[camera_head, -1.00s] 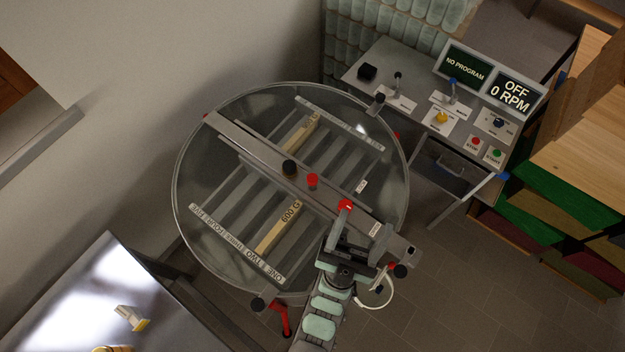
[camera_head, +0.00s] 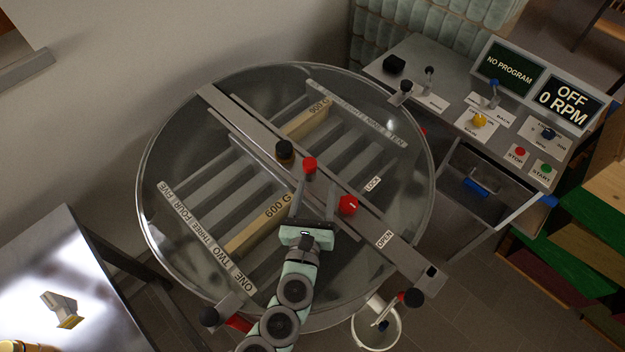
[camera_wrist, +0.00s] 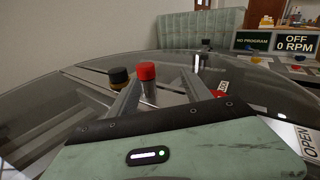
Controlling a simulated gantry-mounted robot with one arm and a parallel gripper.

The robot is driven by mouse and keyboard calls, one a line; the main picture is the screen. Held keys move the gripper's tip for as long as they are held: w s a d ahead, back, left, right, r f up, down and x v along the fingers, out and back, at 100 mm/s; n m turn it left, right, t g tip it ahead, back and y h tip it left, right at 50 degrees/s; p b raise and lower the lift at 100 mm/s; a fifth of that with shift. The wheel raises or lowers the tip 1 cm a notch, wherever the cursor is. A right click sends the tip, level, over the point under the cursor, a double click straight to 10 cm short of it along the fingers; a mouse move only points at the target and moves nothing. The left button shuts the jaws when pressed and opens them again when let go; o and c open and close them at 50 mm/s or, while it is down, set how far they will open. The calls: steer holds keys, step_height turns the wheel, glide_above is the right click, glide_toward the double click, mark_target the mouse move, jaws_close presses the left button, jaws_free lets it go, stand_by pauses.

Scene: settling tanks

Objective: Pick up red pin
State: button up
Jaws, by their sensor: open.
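The red pin (camera_head: 310,166), a short grey cylinder with a red cap, stands upright on the metal bar across the round tank. In the wrist view the red pin (camera_wrist: 147,78) shows beyond my gripper, between the lines of its two fingers. My gripper (camera_head: 316,190) is open and empty, just on the near side of the pin, with its fingers pointing toward it. In the wrist view the gripper's fingers (camera_wrist: 163,84) are spread apart. I cannot tell whether a finger touches the pin.
A black knob (camera_head: 285,151) stands left of the pin. A red hexagonal knob (camera_head: 348,205) is close to the right finger, near the LOCK label (camera_head: 373,184). The glass-topped tank (camera_head: 150,200) has slats below. A control desk (camera_head: 440,75) stands at the back right.

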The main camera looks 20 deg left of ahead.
mark_target(312, 169)
steer(key=shift+s+a+m+y+b, duration=0.2)
steer(key=shift+a+m+y+b, duration=0.15)
steer(key=shift+a+y, duration=0.3)
steer(key=x, duration=0.5)
steer(key=shift+w+a+r, duration=0.1)
steer(key=shift+w+r, duration=0.05)
steer(key=shift+r, duration=0.05)
steer(key=shift+a+x, duration=0.2)
steer(key=shift+x, duration=1.15)
steer(key=shift+a+x, duration=0.2)
steer(key=shift+x, duration=1.1)
steer(key=shift+f, duration=0.1)
jaws_close()
